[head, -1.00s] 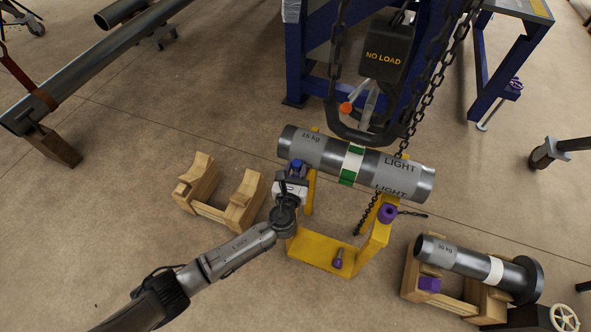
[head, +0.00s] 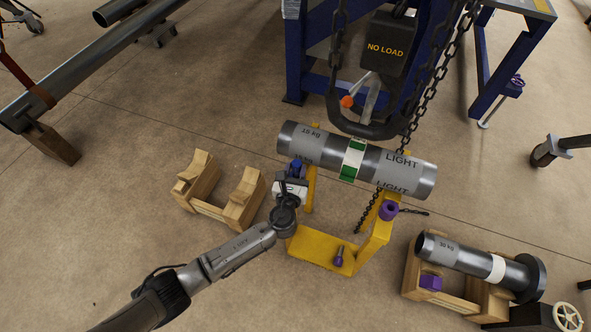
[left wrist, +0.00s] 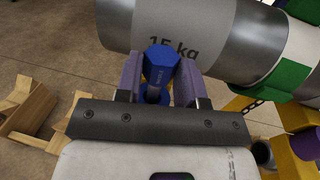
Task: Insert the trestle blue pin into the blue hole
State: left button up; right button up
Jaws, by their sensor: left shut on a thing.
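The yellow trestle (head: 322,250) stands on the floor and bears the grey pipe (head: 328,150) marked LIGHT, with a green and white band. My left gripper (head: 291,181) is at the trestle's left upright, just below the pipe. In the left wrist view its two purple fingers (left wrist: 158,84) are shut on the blue pin (left wrist: 160,66), whose hexagonal head shows. Blue also shows around the pin's lower end, where the blue hole would be; I cannot tell how deep the pin sits. A purple collar (head: 389,210) is on the right upright. My right gripper is not in view.
A loose purple-headed pin (head: 339,257) stands on the trestle's base. A wooden cradle (head: 219,197) is at the left; another (head: 448,299) bears a 30 kg pipe (head: 470,262). Chains and a black hook (head: 370,128) hang behind the pipe.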

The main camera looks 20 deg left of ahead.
aim_at(296, 174)
pick_arm(q)
jog(key=shift+f+b, duration=0.4)
jog(key=shift+f, duration=0.25)
jog(key=shift+f+b, duration=0.7)
jog(key=shift+f, duration=0.3)
jog(key=o, duration=1.1)
jog(key=shift+s, duration=0.1)
jog(key=shift+s+d+r+p, duration=0.1)
jog(key=shift+s+d+p, duration=0.05)
jog(key=shift+s+p, duration=0.45)
jog(key=shift+s+d+p, duration=0.15)
jog(key=shift+s+p, duration=0.2)
jog(key=shift+s, duration=0.55)
jog(key=shift+s+d+p, duration=0.1)
jog(key=shift+s+p, duration=0.2)
jog(key=shift+s, duration=0.6)
